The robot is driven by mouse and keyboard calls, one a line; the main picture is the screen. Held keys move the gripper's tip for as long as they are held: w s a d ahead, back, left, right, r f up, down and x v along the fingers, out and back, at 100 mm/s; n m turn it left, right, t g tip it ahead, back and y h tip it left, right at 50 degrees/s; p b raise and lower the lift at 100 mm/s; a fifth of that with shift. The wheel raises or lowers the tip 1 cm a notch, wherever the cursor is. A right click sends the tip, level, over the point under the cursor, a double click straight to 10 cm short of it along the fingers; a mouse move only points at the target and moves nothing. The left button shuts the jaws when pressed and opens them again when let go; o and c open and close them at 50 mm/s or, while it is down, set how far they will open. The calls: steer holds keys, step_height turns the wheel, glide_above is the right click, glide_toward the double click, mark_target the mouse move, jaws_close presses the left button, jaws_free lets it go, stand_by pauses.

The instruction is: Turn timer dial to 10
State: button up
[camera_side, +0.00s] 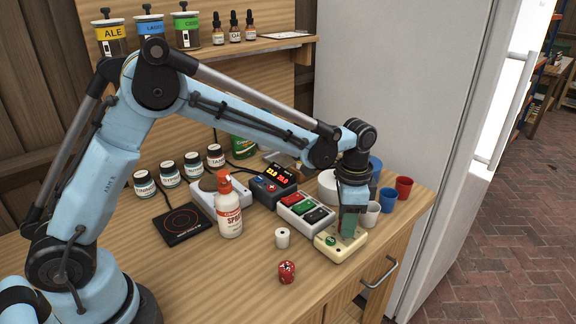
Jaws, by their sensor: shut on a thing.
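The timer (353,247) is a cream box at the right front of the wooden bench, with a small green round mark (331,240) on its top. My gripper (349,232) points straight down over the middle of the timer. Its fingers are shut at the dial, which they hide. I cannot read the number the dial points to from this view.
Behind the timer is a box with red, green and black switches (306,210). White, blue and red cups (403,187) stand close to the right. A spray bottle (229,208), a white roll (282,238) and a red die (287,272) stand left. The front bench is clear.

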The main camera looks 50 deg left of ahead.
steer(key=shift+m, duration=0.5)
steer(key=o, duration=1)
steer(key=shift+o, duration=0.2)
step_height(320, 180, up, 12)
steer(key=shift+r, duration=0.1)
